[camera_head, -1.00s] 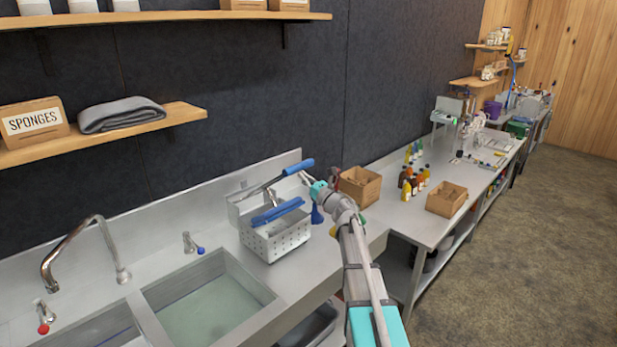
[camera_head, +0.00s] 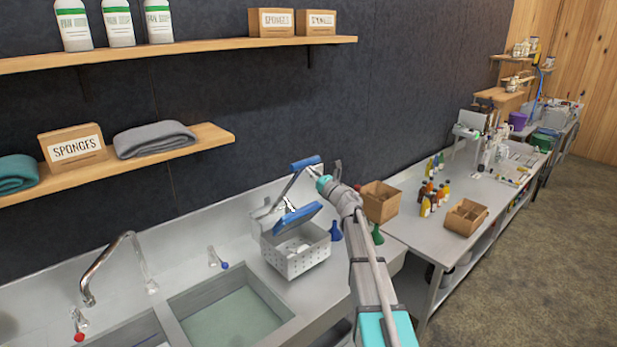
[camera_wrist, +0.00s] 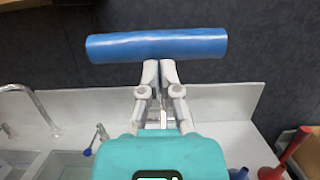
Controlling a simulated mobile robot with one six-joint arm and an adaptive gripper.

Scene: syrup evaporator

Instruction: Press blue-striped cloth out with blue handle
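The press stands right of the sink. It has a perforated metal basket (camera_head: 297,261), a blue plate (camera_head: 297,218) tilted up above it, and a lever ending in a blue handle (camera_head: 304,163). A small whitish thing (camera_head: 299,248) shows inside the basket; I cannot tell whether it is the blue-striped cloth. My gripper (camera_head: 324,174) is at the handle, right of the press top. In the wrist view the handle (camera_wrist: 155,44) lies across my fingertips (camera_wrist: 159,64). The fingers are close together, not around the handle; contact is unclear.
A water-filled sink (camera_head: 230,314) with a faucet (camera_head: 106,262) lies left of the basket. A blue flask (camera_head: 336,232) and a green flask (camera_head: 377,235) stand close to my arm. Wooden crates and bottles stand further right. A shelf (camera_head: 212,138) is on the wall.

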